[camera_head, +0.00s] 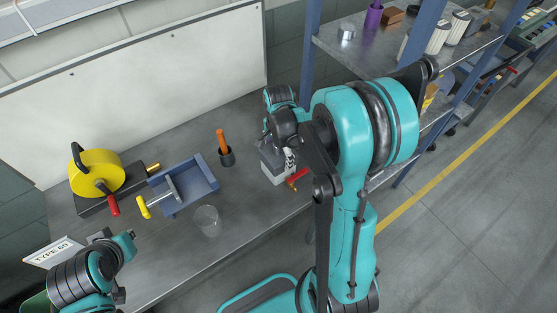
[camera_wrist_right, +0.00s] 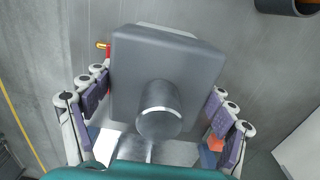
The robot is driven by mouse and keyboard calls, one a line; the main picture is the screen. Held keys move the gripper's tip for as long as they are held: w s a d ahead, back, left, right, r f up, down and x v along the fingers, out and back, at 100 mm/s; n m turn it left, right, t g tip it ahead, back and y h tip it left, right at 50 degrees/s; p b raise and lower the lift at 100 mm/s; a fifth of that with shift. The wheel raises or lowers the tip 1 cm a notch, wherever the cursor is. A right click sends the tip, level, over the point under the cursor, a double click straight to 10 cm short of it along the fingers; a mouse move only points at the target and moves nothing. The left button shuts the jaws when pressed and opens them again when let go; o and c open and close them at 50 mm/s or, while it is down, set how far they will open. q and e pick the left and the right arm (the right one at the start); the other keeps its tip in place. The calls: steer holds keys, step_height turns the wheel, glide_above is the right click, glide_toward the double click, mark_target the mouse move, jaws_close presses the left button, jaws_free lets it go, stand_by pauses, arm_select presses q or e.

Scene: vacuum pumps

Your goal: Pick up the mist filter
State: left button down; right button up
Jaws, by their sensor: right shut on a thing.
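A grey box-shaped unit, apparently the mist filter (camera_head: 272,172), stands at or just above the bench beside my right arm. In the wrist view the mist filter (camera_wrist_right: 170,72) shows a dark grey square top with a short metal cylinder on it. My right gripper (camera_wrist_right: 160,92) has a finger on each side of the box and is shut on it. In the head view my right gripper (camera_head: 291,158) is mostly hidden by its arm. A red handle (camera_head: 298,176) shows by the box. My left arm is at lower left; its fingers cannot be made out.
The bench (camera_head: 255,205) has clear room along its front. To the left are a yellow pump (camera_head: 97,172), a blue tray (camera_head: 188,187), an orange-handled tool in a dark holder (camera_head: 223,145) and a clear cup (camera_head: 208,221). A shelf rack (camera_head: 385,50) stands behind right.

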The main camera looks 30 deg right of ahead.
steer(key=shift+r, duration=0.1)
